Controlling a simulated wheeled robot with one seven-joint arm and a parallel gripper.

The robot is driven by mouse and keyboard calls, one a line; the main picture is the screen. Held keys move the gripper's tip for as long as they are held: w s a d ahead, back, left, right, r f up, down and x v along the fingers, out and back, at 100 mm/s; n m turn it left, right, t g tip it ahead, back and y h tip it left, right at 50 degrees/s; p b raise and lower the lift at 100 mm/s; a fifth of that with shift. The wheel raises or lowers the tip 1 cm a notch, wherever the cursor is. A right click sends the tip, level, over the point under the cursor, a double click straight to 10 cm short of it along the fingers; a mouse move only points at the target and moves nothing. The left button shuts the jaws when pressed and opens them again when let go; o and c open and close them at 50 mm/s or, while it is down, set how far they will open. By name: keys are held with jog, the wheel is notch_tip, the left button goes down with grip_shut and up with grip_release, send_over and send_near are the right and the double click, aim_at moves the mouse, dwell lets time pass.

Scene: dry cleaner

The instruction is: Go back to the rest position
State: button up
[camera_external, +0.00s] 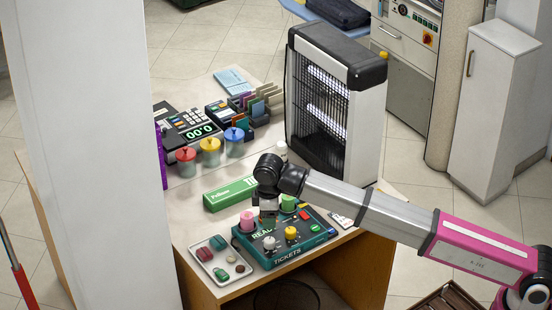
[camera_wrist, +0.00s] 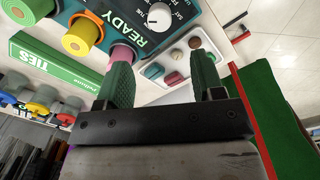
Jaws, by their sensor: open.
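My gripper (camera_external: 268,212) points down over the teal ticket machine (camera_external: 284,262) at the front of the counter. In the wrist view my gripper (camera_wrist: 160,72) is open, its two green fingers apart with nothing between them. The machine's pink knob (camera_external: 247,221) stands just left of the fingers in the external view. In the wrist view the pink knob (camera_wrist: 122,56) shows close by the left finger; whether they touch I cannot tell. The machine also has a yellow knob (camera_external: 291,233), a green knob (camera_external: 288,203) and a white dial (camera_wrist: 159,16). My fingertips are partly hard to see externally.
A tray of small items (camera_external: 211,267) lies left of the machine, and a green TIES box (camera_external: 231,193) behind it. Lidded jars (camera_external: 210,151) and a tall black-grilled unit (camera_external: 318,105) stand farther back. A white pillar (camera_external: 95,150) rises at the left.

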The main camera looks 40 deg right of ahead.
jog(key=s+f+y, duration=0.1)
jog(key=s+f+m+g+y, duration=0.1)
jog(key=f, duration=0.1)
jog(key=s+d+f+y, duration=0.1)
jog(key=s+f, duration=0.1)
jog(key=shift+m+g, duration=0.3)
jog(key=s+d+f+m+g+y, duration=0.2)
jog(key=s+d+f+m+y, duration=0.35)
jog(key=s+m+y, duration=0.2)
jog(key=d+f+t+h, duration=0.1)
jog(key=d+f+h, duration=0.2)
jog(key=d+f, duration=0.6)
jog(key=s+d+f+m+t+h, duration=0.1)
jog(key=d+f+h, duration=0.3)
jog(key=d+f, duration=0.6)
jog(key=d+f+m+t+h, duration=0.1)
jog(key=d+f+h, duration=0.2)
jog(key=d+f, duration=0.7)
jog(key=d, duration=1.7)
jog(key=shift+s, duration=0.2)
jog(key=shift+r, duration=0.1)
